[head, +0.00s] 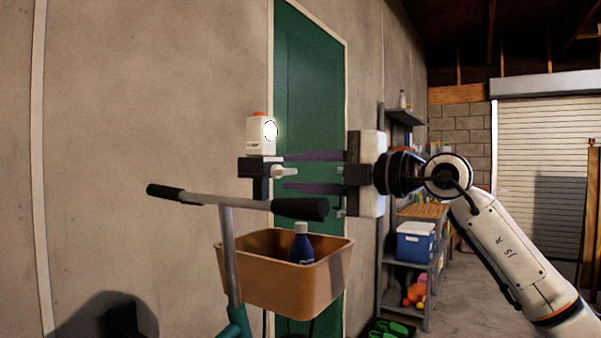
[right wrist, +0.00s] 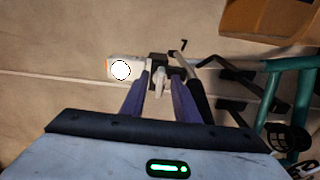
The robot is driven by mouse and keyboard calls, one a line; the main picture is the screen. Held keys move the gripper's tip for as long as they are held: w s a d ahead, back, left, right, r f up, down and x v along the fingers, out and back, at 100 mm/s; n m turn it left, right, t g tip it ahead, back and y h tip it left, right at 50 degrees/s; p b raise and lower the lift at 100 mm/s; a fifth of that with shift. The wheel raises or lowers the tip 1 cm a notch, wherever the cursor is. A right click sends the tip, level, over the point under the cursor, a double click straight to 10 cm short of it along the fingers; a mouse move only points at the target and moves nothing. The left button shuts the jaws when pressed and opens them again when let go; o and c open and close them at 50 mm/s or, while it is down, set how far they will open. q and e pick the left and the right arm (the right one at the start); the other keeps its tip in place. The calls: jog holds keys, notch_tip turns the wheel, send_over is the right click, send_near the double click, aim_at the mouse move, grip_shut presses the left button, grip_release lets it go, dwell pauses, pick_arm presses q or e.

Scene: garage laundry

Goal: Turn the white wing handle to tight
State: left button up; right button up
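The white wing handle (head: 284,171) sticks out to the right from a black clamp (head: 258,168) that carries a white box-shaped light (head: 259,138) with a bright round face. My right gripper (head: 287,172) comes in from the right, with its two purple fingers spread above and below the handle. In the right wrist view the handle (right wrist: 160,84) lies between the fingertips (right wrist: 160,77), with a gap on each side; the fingers do not appear shut on it. The clamp (right wrist: 158,61) and light (right wrist: 119,68) show just beyond. My left gripper is not in view.
A handlebar (head: 250,203) with black grips and a brown basket (head: 285,275) holding a blue bottle (head: 301,244) stand just below the clamp and gripper. A green door (head: 310,100) is behind. A shelf rack (head: 408,262) stands further back, right.

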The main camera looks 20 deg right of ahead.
jog(key=shift+s, duration=0.1)
jog(key=shift+s+d, duration=0.2)
jog(key=shift+d, duration=0.05)
pick_arm(q)
jog(key=b, duration=0.1)
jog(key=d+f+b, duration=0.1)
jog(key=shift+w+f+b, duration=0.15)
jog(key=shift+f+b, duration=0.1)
jog(key=shift+b, duration=0.05)
pick_arm(e)
jog(key=v, duration=0.9)
jog(key=shift+s+d, duration=0.2)
jog(key=shift+s, duration=0.05)
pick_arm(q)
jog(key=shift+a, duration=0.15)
